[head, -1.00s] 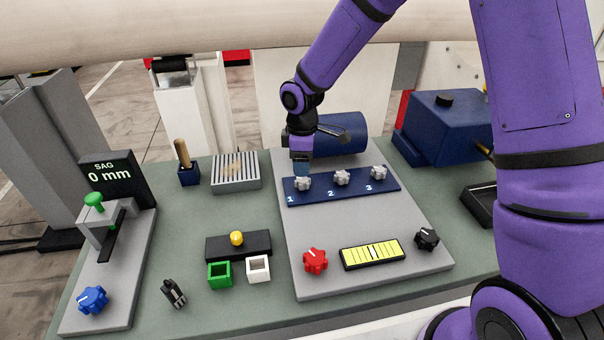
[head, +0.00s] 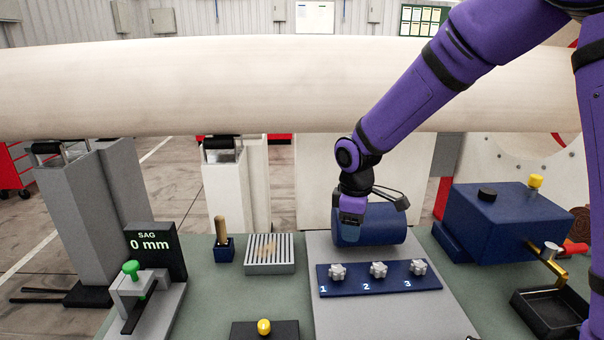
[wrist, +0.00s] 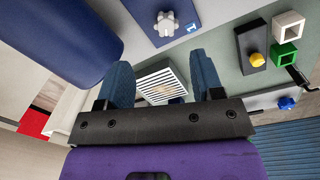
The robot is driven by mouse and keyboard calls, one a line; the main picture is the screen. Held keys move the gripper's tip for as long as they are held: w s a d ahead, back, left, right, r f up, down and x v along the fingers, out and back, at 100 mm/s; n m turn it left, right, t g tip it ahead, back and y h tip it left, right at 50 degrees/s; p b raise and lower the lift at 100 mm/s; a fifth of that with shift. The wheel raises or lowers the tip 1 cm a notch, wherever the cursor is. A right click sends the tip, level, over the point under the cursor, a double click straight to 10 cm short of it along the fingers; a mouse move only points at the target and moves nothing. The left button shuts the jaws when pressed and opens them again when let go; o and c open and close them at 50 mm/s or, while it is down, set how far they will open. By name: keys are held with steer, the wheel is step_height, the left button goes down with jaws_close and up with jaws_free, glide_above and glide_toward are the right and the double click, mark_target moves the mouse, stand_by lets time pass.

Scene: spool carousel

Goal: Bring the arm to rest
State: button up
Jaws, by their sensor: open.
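My purple arm reaches in from the upper right in the head view. My gripper (head: 351,218) hangs above the back of the grey board, in front of the dark blue cylinder (head: 380,226) and above the blue strip (head: 330,286) with knobs. In the wrist view my gripper (wrist: 165,85) shows two blue fingers wide apart with nothing held between them. The silver knob marked 1 (head: 338,272) lies below the gripper; it also shows in the wrist view (wrist: 167,24).
The slatted grey block (head: 268,255) and a wooden-handled tool in a blue holder (head: 224,250) stand to the left. The SAG display (head: 155,246) reads 0 mm. A blue box (head: 505,222) stands right. A large pale roller (head: 200,85) spans the back.

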steer(key=s+d+r+m+t, duration=0.1)
steer(key=s+d+r+m, duration=0.4)
steer(key=r, duration=0.3)
steer(key=s+d+r+m+t, duration=0.2)
steer(key=s+d+r, duration=0.3)
steer(key=s+r, duration=0.25)
steer(key=s+d+r+m+t, duration=0.1)
steer(key=s+d+r+m, duration=0.1)
steer(key=s, duration=0.5)
steer(key=s+d+r+m, duration=0.2)
steer(key=s+d+m, duration=0.1)
steer(key=s, duration=0.5)
steer(key=shift+s+d+r+m+t, duration=0.25)
steer(key=shift+m+t, duration=0.15)
steer(key=shift+m, duration=0.5)
